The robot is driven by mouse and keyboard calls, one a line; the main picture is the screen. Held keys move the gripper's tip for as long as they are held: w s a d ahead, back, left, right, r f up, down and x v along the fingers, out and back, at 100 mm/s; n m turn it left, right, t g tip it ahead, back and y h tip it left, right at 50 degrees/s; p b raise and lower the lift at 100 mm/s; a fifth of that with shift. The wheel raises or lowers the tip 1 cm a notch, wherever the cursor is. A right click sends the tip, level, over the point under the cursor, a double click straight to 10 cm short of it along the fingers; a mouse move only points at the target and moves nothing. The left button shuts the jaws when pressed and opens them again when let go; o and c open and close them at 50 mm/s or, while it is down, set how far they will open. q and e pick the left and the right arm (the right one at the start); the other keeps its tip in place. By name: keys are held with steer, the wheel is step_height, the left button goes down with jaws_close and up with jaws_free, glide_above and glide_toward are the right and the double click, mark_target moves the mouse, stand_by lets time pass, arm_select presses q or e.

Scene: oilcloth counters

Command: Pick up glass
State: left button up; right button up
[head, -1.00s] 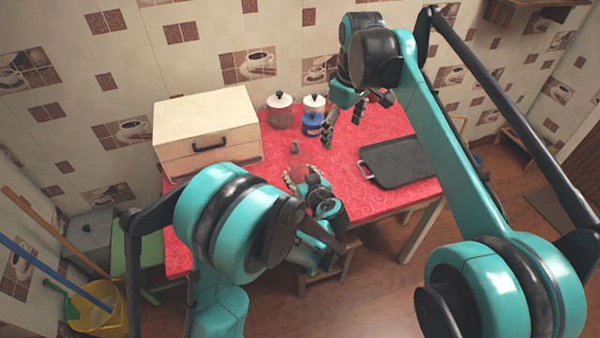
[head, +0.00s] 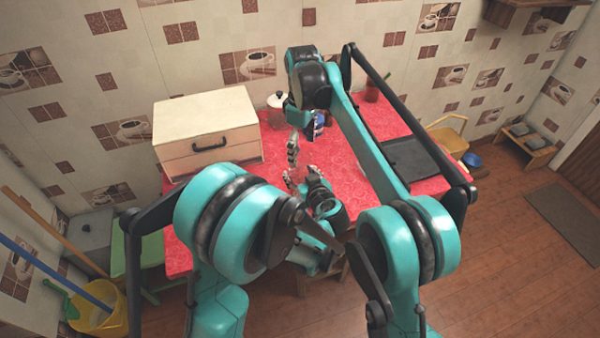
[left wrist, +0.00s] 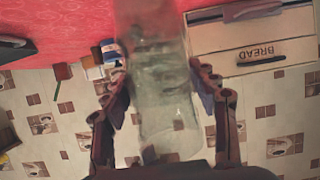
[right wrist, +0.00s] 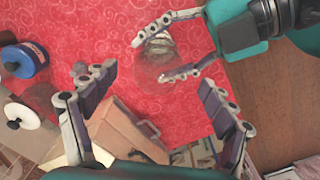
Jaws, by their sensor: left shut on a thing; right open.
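The glass (left wrist: 163,100) is a clear see-through vessel. In the left wrist view it stands between the two fingers of my left gripper (left wrist: 162,88), which are shut on it. In the right wrist view the glass (right wrist: 158,48) shows over the red cloth, with the left gripper's fingers (right wrist: 180,45) at its sides. In the head view the left gripper (head: 303,184) is low over the table's front part, and the glass is hard to make out. My right gripper (head: 304,142) is open and empty, just behind and above the left one. Its spread fingers (right wrist: 155,95) frame the right wrist view.
A cream bread bin (head: 207,125) stands at the table's left. A white-lidded jar (head: 277,110) and a blue tin (head: 319,124) are behind the grippers. A black tray (head: 418,160) lies at the right.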

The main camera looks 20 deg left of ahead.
mark_target(300, 161)
steer(key=shift+w+a+f, duration=0.1)
steer(key=shift+a+f, duration=0.05)
steer(key=shift+f, duration=1.25)
steer(key=shift+a+f, duration=0.15)
steer(key=shift+f, duration=1.2)
steer(key=c, duration=1.5)
